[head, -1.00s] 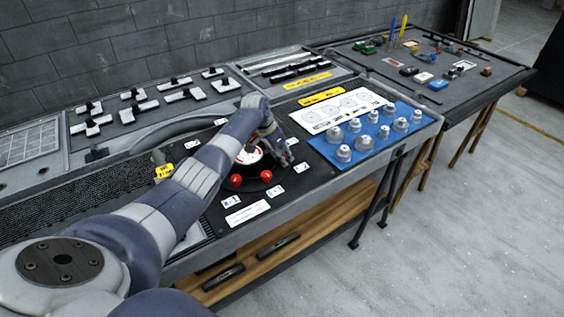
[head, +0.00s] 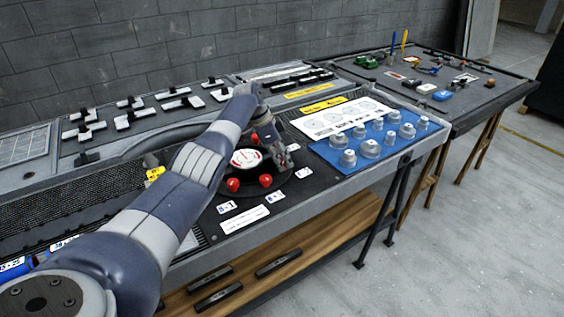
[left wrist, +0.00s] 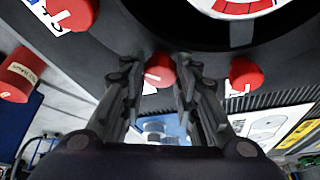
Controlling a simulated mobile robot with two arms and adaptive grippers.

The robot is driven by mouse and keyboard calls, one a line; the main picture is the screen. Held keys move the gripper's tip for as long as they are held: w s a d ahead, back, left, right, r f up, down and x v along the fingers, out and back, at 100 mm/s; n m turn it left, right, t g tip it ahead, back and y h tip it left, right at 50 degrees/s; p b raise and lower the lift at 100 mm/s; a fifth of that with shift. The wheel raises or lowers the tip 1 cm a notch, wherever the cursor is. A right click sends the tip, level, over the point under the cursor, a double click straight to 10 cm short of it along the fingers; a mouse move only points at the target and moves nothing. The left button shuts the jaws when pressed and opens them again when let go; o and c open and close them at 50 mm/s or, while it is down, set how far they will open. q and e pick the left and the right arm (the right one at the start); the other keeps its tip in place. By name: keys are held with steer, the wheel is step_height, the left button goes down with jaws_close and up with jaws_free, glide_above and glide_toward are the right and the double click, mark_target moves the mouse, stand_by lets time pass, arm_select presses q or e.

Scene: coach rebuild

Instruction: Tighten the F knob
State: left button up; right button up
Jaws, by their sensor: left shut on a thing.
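A round white-faced gauge (head: 246,158) with red marks sits on the black panel, ringed by red knobs. Two of them, a left red knob (head: 232,184) and a right red knob (head: 265,180), stand in front of it in the head view. My left gripper (head: 286,160) is at the gauge's right side. In the left wrist view its fingers are shut on a red knob (left wrist: 160,71) with a white line. Other red knobs show left (left wrist: 75,15) and right (left wrist: 245,75) of it. I cannot read which label is F. My right gripper is not in view.
A blue mat (head: 345,159) with several grey metal pieces lies right of the gauge, beside a white printed sheet (head: 340,118). Small white labels (head: 226,207) lie on the panel's front. A second table (head: 490,105) with small parts stands at the far right.

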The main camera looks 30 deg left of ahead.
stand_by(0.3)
arm_select(q)
steer(key=o, duration=1)
steer(key=shift+o, duration=0.2)
steer(key=v, duration=1.2)
